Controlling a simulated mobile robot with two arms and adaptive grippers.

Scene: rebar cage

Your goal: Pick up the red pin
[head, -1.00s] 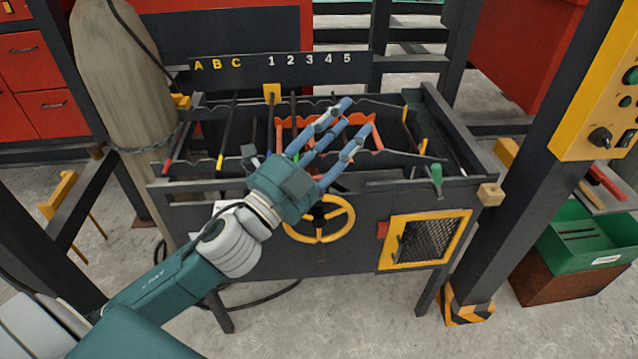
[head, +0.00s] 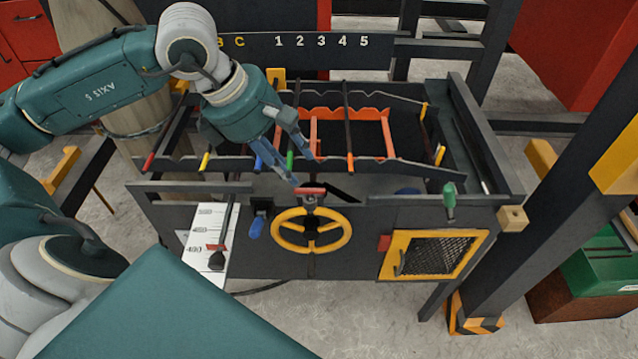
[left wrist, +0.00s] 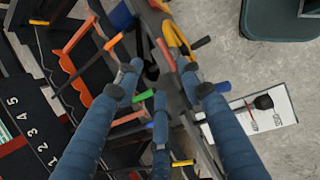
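My left gripper (head: 296,162) has three blue fingers, spread apart with nothing between them. It points down and to the right over the front rail of the rebar frame, above the yellow handwheel (head: 312,231). A small red piece (head: 310,193) sits just above the wheel, close below the fingertips. I cannot tell for certain which is the red pin. My right gripper is out of view.
Thin bars with coloured ends cross the frame, including a green end (head: 290,160) beside the fingers. An orange bracket (head: 388,135) stands inside. A white scale card (head: 206,225) hangs at the front left.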

